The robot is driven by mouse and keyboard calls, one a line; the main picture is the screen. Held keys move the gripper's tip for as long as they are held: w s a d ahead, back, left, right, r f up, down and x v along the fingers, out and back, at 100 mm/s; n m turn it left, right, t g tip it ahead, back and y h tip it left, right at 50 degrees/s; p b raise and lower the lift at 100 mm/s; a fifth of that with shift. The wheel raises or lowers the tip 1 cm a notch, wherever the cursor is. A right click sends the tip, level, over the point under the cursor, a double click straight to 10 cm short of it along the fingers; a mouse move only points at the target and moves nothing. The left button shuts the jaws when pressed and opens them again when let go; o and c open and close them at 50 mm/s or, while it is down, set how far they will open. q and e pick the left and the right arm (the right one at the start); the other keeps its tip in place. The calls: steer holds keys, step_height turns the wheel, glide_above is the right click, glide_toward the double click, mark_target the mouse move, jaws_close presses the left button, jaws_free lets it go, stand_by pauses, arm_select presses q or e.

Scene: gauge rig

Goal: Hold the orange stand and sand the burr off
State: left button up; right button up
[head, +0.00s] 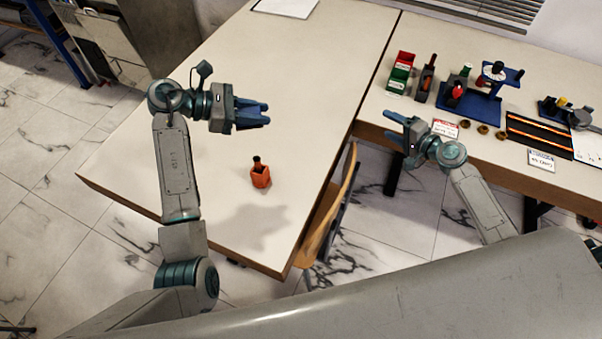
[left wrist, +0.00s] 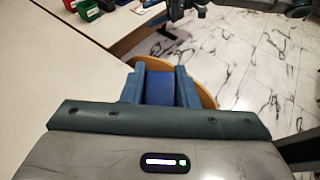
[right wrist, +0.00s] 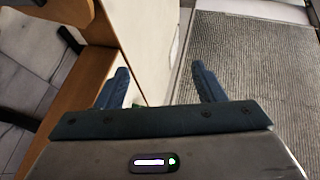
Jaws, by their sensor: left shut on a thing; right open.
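The orange stand (head: 261,178) is on the near table, with a dark, narrow piece (head: 257,161) sticking up from it. I cannot make out the burr. My left gripper (head: 262,113) is above the table, beyond the stand and apart from it. In the left wrist view my left gripper (left wrist: 160,75) is shut on a blue block (left wrist: 160,90), seen between its fingers. My right gripper (head: 394,126) is open and empty near the edge of the right-hand table; its spread fingers also show in the right wrist view (right wrist: 160,72).
The right-hand table holds red and green bins (head: 399,78), a blue fixture (head: 469,103), several small brass-coloured rings (head: 483,129) and a striped black mat (head: 540,134). A wooden chair (head: 328,213) stands against the near table. The near table (head: 300,60) is mostly clear.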

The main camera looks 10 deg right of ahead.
steer(key=s+a+f+m+g+y, duration=0.15)
steer(key=a+m, duration=0.25)
steer(key=a, duration=0.5)
steer(key=s+a+m+g+y, duration=0.15)
steer(key=a+m, duration=0.25)
steer(key=a, duration=0.5)
steer(key=m+g+y, duration=0.2)
steer(key=m+g, duration=0.1)
steer(key=m, duration=0.2)
glide_toward(266, 172)
steer(key=shift+s+d+r, duration=0.15)
steer(key=shift+d+r, duration=0.2)
steer(key=shift+d, duration=0.25)
steer(key=shift+a+f, duration=0.25)
steer(key=shift+a, duration=0.3)
steer(key=x, duration=1.1)
steer(key=shift+d, duration=0.1)
steer(key=c, duration=1.1)
arm_select(q)
steer(key=shift+w+f+n+t, duration=0.1)
steer(key=shift+f+n+t, duration=0.3)
steer(key=shift+f, duration=1.7)
steer(key=shift+w+f+n+t, duration=0.1)
steer(key=shift+f+n+t, duration=0.3)
steer(key=shift+f, duration=1.75)
steer(key=shift+f+n+t, duration=0.3)
steer(key=shift+f+t, duration=0.2)
steer(key=shift+f, duration=1.6)
steer(key=shift+f, duration=0.6)
